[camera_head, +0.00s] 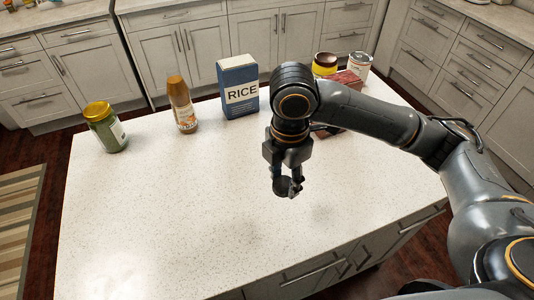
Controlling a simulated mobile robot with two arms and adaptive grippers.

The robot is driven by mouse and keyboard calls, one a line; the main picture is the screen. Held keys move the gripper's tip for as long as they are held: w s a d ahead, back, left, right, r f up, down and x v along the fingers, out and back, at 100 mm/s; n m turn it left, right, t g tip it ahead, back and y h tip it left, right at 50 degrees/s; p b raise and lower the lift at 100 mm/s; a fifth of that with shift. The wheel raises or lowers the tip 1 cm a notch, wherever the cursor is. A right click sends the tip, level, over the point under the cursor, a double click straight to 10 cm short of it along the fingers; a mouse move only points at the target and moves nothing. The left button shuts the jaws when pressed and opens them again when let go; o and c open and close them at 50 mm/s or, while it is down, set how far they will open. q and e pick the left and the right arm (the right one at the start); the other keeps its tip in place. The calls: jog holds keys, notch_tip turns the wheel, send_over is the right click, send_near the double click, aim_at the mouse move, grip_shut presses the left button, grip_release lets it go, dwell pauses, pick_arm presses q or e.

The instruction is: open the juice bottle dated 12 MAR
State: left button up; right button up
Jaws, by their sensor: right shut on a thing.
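A bottle (183,108) with an orange-brown upper part and a pale label stands upright near the back edge of the white counter, left of the rice box. Its label is too small for me to read any date. My right gripper (288,186) hangs over the middle of the counter, in front of the rice box and apart from the bottle. It is shut on a small dark round thing (281,187), which looks like a cap, though I cannot be sure. My left gripper is not in view.
A green jar with a yellow lid (105,127) stands tilted-looking at the left. A blue rice box (238,87) is at the back. A yellow-brown jar (324,65), a can (359,66) and a reddish box (349,78) stand behind my right arm. The counter's front (170,230) is clear.

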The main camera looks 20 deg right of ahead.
jog(key=n, duration=0.5)
jog(key=shift+w+a+r+n, duration=0.25)
jog(key=shift+a+r+n, duration=0.05)
jog(key=shift+a+r, duration=0.1)
jog(key=n, duration=0.4)
jog(key=shift+w+a+r, duration=0.1)
jog(key=shift+w+a, duration=0.1)
jog(key=shift+a, duration=0.05)
jog(key=shift+w, duration=0.2)
jog(key=w+d+f+p, duration=0.1)
jog(key=w+f, duration=0.2)
jog(key=w, duration=0.1)
jog(key=w+d+f+p, duration=0.1)
jog(key=w+d+f, duration=0.1)
jog(key=w+f, duration=0.1)
jog(key=w+d+f+p, duration=0.1)
jog(key=w+f+p, duration=0.1)
jog(key=w+f, duration=0.2)
jog(key=shift+w+d, duration=0.35)
jog(key=shift+w, duration=0.55)
notch_tip(320, 180, down, 2)
jog(key=shift+f+p, duration=0.1)
jog(key=shift+p, duration=0.7)
jog(key=shift+f, duration=0.4)
jog(key=shift+f, duration=0.1)
